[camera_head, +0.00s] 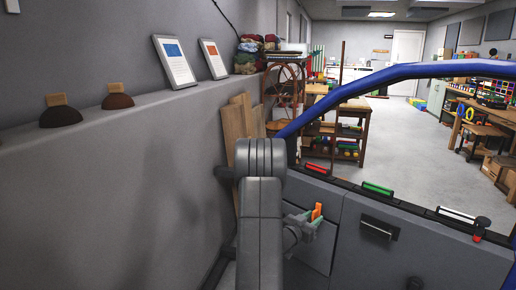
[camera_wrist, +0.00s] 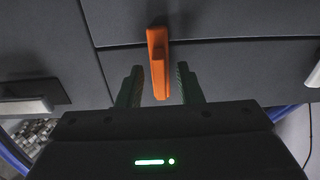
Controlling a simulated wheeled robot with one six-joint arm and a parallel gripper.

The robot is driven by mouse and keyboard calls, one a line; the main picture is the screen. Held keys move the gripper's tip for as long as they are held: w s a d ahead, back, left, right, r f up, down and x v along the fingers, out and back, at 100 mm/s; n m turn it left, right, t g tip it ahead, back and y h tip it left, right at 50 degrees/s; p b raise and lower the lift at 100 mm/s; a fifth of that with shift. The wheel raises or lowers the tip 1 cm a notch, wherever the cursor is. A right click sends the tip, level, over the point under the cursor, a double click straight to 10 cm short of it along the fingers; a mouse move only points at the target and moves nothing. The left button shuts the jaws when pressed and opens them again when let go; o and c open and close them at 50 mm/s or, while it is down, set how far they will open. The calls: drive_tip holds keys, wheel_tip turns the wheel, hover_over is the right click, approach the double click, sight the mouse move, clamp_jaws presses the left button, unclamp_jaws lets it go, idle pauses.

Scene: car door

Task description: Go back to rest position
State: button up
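My gripper (camera_head: 308,222) is in front of the grey car door (camera_head: 428,258), low in the middle of the head view. An orange handle-like piece (camera_head: 317,211) stands out at the door panel beside it. In the wrist view, the orange piece (camera_wrist: 158,62) lies between the two dark fingers of my gripper (camera_wrist: 159,70). A narrow gap shows on each side of it, so the fingers are open and do not appear to touch it. My arm hides part of the door's left end.
A blue door frame (camera_head: 400,75) arches over the panel. A grey wall with a ledge (camera_head: 130,115) runs close on the left. Open floor (camera_head: 400,130) lies beyond the door.

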drive_tip(key=p+v, duration=0.1)
drive_tip(key=v, duration=1.2)
drive_tip(key=b+x, duration=0.1)
drive_tip(key=x, duration=1.2)
drive_tip(key=shift+f+m+b, duration=0.2)
drive_tip(key=shift+m+b, duration=0.15)
drive_tip(key=shift+m, duration=0.05)
drive_tip(key=m+b, duration=0.2)
drive_tip(key=m, duration=0.2)
drive_tip(key=m+b, duration=0.2)
drive_tip(key=m, duration=0.3)
drive_tip(key=shift+r+m, duration=0.15)
drive_tip(key=shift+m, duration=0.25)
drive_tip(key=shift+r, duration=0.1)
